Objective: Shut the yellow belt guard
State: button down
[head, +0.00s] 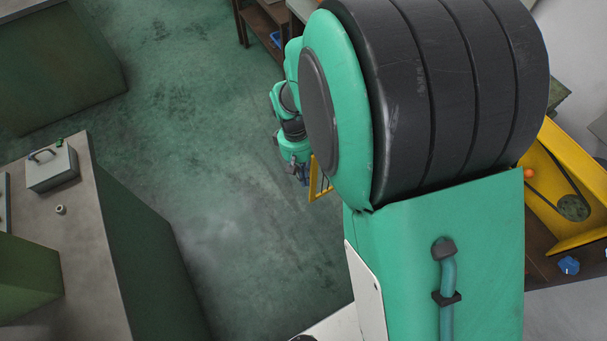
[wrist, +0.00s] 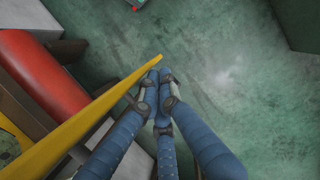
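The yellow belt guard (wrist: 95,110) crosses the wrist view as a slanted yellow edge ending near my fingertips. In the head view, a small part of a yellow frame (head: 318,181) shows beside my gripper (head: 300,172), mostly hidden by my arm. At the right, a yellow housing (head: 558,232) stands uncovered, with a dark belt and a round pulley (head: 573,208) exposed. In the wrist view, the blue fingers of my gripper (wrist: 157,77) come together at their tips, right beside the guard's end. I cannot tell whether they touch it. I see nothing held between them.
A red cylinder (wrist: 40,85) lies left of the guard in the wrist view. A green cabinet with a grey top (head: 95,235) stands at the left of the head view. Open green floor (head: 220,150) lies between. A blue item (head: 568,265) lies near the housing.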

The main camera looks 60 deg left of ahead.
jog(key=w+d+n+t+p, duration=0.1)
jog(key=w+d+n+p, duration=0.3)
jog(key=d, duration=0.9)
jog(key=w+d+n+b, duration=0.1)
jog(key=w+d, duration=0.5)
jog(key=d, duration=0.7)
jog(key=w+d+n+t+p, duration=0.1)
jog(key=w+d+n+p, duration=0.2)
jog(key=d, duration=1)
jog(key=w+d+n+y+p, duration=0.1)
jog(key=w+d+p, duration=0.4)
jog(key=w, duration=0.7)
jog(key=w+d+n+p, duration=0.4)
jog(key=w+d, duration=0.4)
jog(key=w, duration=0.4)
jog(key=w+d+n+y+p, duration=0.1)
jog(key=w+d+n+p, duration=0.2)
jog(key=w, duration=0.9)
jog(key=shift+w+d+t+y+p, duration=0.15)
jog(key=shift+d+t+y+p, duration=0.15)
jog(key=shift+d+p, duration=1.55)
jog(key=shift+a, duration=0.15)
